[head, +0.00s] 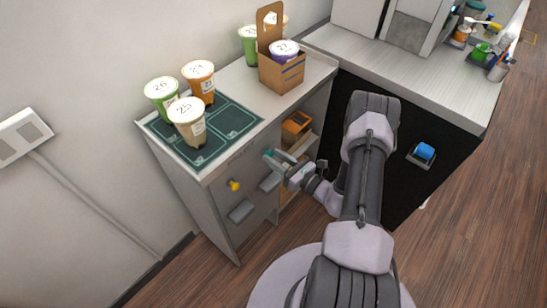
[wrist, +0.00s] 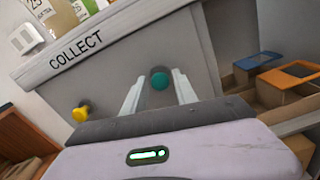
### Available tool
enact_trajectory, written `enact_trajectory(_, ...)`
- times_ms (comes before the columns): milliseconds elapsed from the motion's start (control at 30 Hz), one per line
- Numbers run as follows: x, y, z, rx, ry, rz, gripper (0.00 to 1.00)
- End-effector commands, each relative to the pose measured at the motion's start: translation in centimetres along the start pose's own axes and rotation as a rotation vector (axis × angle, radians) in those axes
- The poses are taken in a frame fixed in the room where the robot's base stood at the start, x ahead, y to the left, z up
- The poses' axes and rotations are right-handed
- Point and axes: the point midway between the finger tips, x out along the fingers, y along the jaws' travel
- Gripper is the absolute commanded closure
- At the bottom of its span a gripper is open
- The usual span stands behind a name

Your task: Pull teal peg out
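The teal peg (wrist: 160,78) has a round end and sits on the grey front panel under the word COLLECT in the wrist view. My gripper (wrist: 158,76) is open, with one pale finger on each side of the peg and a visible gap to each. I cannot tell how far the fingertips reach along the peg. In the head view my gripper (head: 270,156) is at the cabinet front, with a bit of teal showing at its tip. A yellow peg (wrist: 81,113) sticks out to the left, also seen in the head view (head: 234,185).
Cups stand on the dark green tray (head: 237,119) on top of the cabinet. A cardboard carrier (head: 282,74) stands farther back. Open shelves with an orange bin (head: 296,123) lie right of the panel.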

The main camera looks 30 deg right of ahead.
Motion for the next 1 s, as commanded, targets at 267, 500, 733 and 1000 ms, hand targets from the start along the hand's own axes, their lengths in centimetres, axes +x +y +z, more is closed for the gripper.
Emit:
enact_trajectory(267, 0.65, 0.03, 0.03, 0.001, 0.000, 0.000, 0.66)
enact_trajectory(500, 0.62, 0.03, 0.03, 0.001, 0.000, 0.000, 0.96)
enact_trajectory(733, 0.61, 0.03, 0.02, 0.001, 0.000, 0.001, 1.00)
enact_trajectory(1000, 0.60, 0.04, 0.01, 0.001, 0.000, 0.001, 1.00)
